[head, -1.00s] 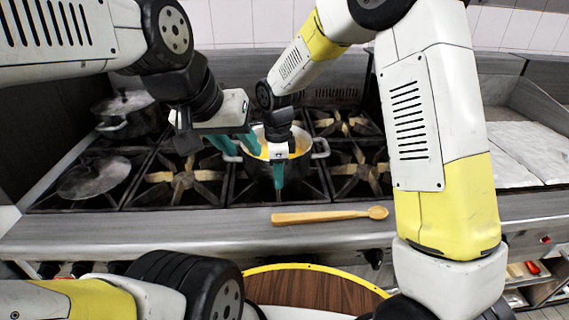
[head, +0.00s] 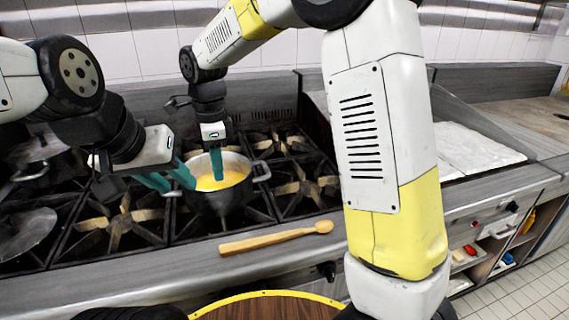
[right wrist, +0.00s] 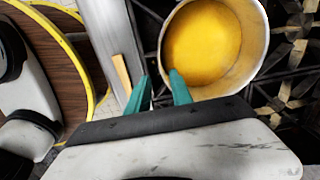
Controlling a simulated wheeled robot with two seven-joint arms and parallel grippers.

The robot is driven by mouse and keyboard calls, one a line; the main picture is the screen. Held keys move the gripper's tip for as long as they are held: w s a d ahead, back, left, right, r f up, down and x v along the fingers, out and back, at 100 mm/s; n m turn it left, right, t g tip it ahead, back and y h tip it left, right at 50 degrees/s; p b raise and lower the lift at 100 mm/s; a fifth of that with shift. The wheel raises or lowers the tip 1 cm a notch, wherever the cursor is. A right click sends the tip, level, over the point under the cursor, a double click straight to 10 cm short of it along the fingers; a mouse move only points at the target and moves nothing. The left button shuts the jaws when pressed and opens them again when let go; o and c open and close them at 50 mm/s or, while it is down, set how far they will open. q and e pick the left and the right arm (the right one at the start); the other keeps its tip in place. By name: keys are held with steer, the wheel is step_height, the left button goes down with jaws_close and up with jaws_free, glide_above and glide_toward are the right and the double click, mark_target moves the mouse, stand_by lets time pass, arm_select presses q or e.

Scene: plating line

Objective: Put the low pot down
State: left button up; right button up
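The low pot (head: 220,202) is a dark, wide pot with two side handles and yellow contents. It stands level on the stove grate, and the right wrist view shows its rim and inside (right wrist: 255,50). My left gripper (head: 180,182) is at the pot's left side, near the left handle, with its two teal fingers apart. The handle is partly hidden there, and contact is unclear. My right gripper (head: 216,166) is over the pot opening in the head view.
The stove (head: 120,228) has bare burners on both sides of the pot. A wooden spoon (head: 275,238) lies on its front ledge. A round lid (head: 25,232) lies at left. A wooden round top with yellow rim (head: 265,300) is in front. A pale griddle surface (head: 465,150) is at right.

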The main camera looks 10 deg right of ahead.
steer(key=s+d+r+n+t+y, duration=0.15)
steer(key=s+d+r+n, duration=0.3)
steer(key=d, duration=0.55)
steer(key=s+d+r+n+t+y, duration=0.1)
steer(key=s+d+r+n+t, duration=0.1)
steer(key=s+d+r+n, duration=0.5)
steer(key=s+d+f+n+t, duration=0.2)
steer(key=s+d+f+n, duration=0.1)
steer(key=s+d, duration=0.3)
steer(key=shift+d+f+n, duration=0.35)
steer(key=shift+d+n, duration=0.05)
steer(key=shift+n, duration=0.35)
steer(key=shift+w+a, duration=0.1)
